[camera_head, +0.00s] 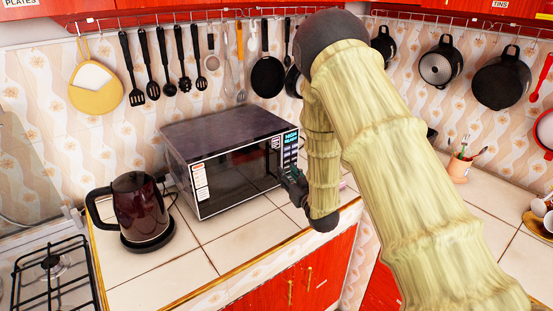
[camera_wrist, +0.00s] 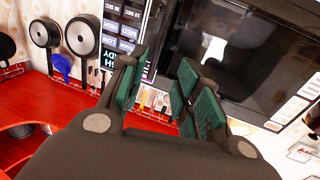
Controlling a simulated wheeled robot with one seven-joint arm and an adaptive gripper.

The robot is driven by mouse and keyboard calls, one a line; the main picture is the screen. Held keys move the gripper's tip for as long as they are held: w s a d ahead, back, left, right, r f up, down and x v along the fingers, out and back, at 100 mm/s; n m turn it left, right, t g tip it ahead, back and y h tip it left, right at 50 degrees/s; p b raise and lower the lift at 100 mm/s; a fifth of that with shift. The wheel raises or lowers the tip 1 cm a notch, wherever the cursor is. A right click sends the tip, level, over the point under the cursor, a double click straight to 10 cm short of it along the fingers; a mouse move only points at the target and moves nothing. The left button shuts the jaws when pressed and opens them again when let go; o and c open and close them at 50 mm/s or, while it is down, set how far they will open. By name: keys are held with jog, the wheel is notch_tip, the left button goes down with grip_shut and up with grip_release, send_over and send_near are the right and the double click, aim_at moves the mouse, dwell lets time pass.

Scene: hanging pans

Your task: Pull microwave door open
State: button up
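The microwave (camera_head: 222,130) stands on the tiled counter with its dark glass door (camera_head: 232,178) shut. In the wrist view the microwave door (camera_wrist: 240,50) fills the upper right, and the button panel (camera_wrist: 122,30) is left of it, with its lettering upside down. The dark door handle (camera_head: 273,162) is at the door's right edge, beside the panel. My gripper (camera_head: 292,186) is in front of this edge, low by the panel. In the wrist view my gripper (camera_wrist: 165,88) has its green-padded fingers apart with nothing clearly held. Whether the fingers touch the handle cannot be told.
A dark red kettle (camera_head: 140,210) stands left of the microwave, near the stove (camera_head: 50,272). Pans (camera_head: 440,65) and utensils (camera_head: 170,65) hang on the wall behind. A utensil cup (camera_head: 459,168) is at the right. The counter in front of the microwave is mostly clear.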

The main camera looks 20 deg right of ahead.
aim_at(279, 161)
jog(key=w+p, duration=0.1)
jog(key=w, duration=0.2)
jog(key=w+p, duration=0.1)
jog(key=w, duration=0.2)
jog(key=w+p, duration=0.1)
jog(key=w, duration=0.2)
jog(key=shift+a, duration=0.3)
grip_shut()
